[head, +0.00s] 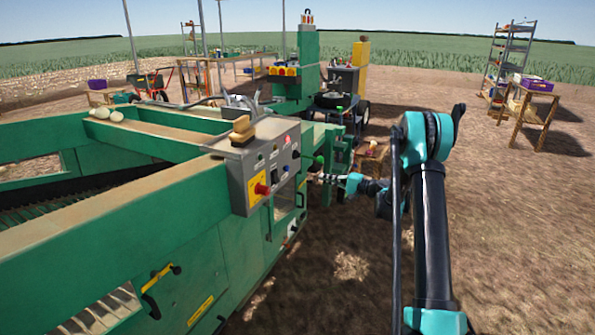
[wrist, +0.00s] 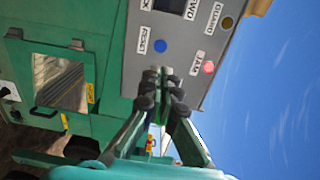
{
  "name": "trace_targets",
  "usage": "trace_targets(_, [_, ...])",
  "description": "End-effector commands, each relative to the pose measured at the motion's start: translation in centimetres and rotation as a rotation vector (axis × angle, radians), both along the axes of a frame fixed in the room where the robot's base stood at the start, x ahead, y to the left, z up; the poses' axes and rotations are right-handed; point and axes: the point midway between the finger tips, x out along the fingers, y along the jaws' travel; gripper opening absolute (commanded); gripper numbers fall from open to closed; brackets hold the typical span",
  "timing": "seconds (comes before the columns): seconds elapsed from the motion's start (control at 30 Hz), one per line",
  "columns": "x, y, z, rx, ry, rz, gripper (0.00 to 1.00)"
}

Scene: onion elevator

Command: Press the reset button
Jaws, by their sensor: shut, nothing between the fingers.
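The blue reset button (wrist: 160,46) sits on the grey control panel (wrist: 190,45) in the wrist view, with a white label reading RESET beside it. My gripper (wrist: 163,76) is shut and empty, with its fingertips in front of the panel a little below the button in the picture. I cannot tell whether the fingertips touch the panel. In the head view the grey control box (head: 236,175) stands on the green machine, and my gripper (head: 322,178) is just right of it.
A pink-red lamp (wrist: 208,67) labelled JAM is right of the fingers. A red knob on yellow (head: 262,189) is on the box's near side. A wooden brush (head: 242,130) lies on top. A green-framed window (wrist: 60,82) is left in the wrist view. Open soil lies right.

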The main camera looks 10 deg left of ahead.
Motion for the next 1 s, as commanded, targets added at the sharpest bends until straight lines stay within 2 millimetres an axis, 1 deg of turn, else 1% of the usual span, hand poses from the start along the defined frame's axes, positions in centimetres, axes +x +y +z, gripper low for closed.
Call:
trace_targets(0.4, [0.2, 0.0, -0.1, 0.013, 0.000, 0.000, 0.00])
trace_targets(0.57, [0.5, 0.8, -0.1, 0.013, 0.000, 0.002, 0.00])
trace_targets(0.67, [0.9, 2.1, -0.1, 0.013, 0.000, 0.002, 0.00])
trace_targets(1.0, [3.2, 8.3, -0.1, 0.013, 0.000, 0.002, 0.00])
